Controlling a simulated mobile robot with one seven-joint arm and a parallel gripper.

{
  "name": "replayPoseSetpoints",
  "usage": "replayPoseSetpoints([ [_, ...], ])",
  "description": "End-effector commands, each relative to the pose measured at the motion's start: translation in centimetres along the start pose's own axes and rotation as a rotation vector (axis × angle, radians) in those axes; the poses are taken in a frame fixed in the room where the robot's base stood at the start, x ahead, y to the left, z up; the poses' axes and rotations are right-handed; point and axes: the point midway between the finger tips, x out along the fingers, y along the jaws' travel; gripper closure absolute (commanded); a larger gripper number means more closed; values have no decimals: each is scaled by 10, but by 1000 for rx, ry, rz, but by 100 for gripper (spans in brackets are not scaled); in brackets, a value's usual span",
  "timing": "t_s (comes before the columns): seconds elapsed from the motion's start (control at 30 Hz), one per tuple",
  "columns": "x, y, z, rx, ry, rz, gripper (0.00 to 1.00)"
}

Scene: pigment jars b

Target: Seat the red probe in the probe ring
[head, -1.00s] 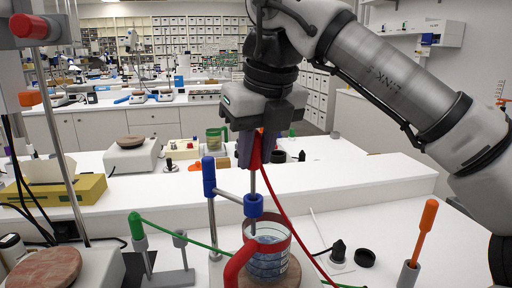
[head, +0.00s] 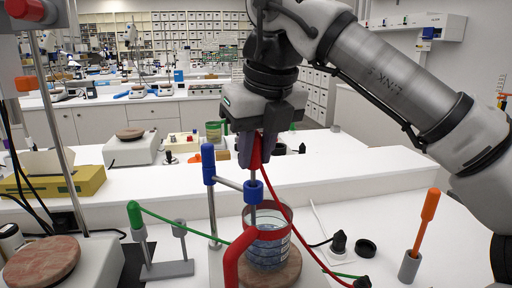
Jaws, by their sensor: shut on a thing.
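My gripper (head: 250,150) is shut on the red probe (head: 256,151), upright above the blue probe ring (head: 254,191). A short length of the probe's thin grey shaft shows between its red handle and the ring. The shaft appears to pass through the ring, and grey rod shows below it. The red handle is still apart from the ring. The ring sits on an arm from a blue-topped post (head: 208,165). Below is a clear beaker (head: 268,246) with a red rim and handle, on a round brown plate (head: 287,276).
A red cable (head: 284,218) runs from the probe down to the right. A green-handled probe (head: 136,219) stands in a grey holder at left. An orange-handled tool (head: 428,210) stands in a grey cup at right. A black cap (head: 366,248) lies on the white bench.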

Motion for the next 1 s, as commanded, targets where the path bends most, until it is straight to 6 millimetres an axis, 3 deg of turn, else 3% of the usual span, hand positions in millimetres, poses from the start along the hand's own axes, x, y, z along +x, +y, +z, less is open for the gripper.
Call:
replayPoseSetpoints([
  [1.0, 25, 0, -8, 1, 0, 0, 100],
])
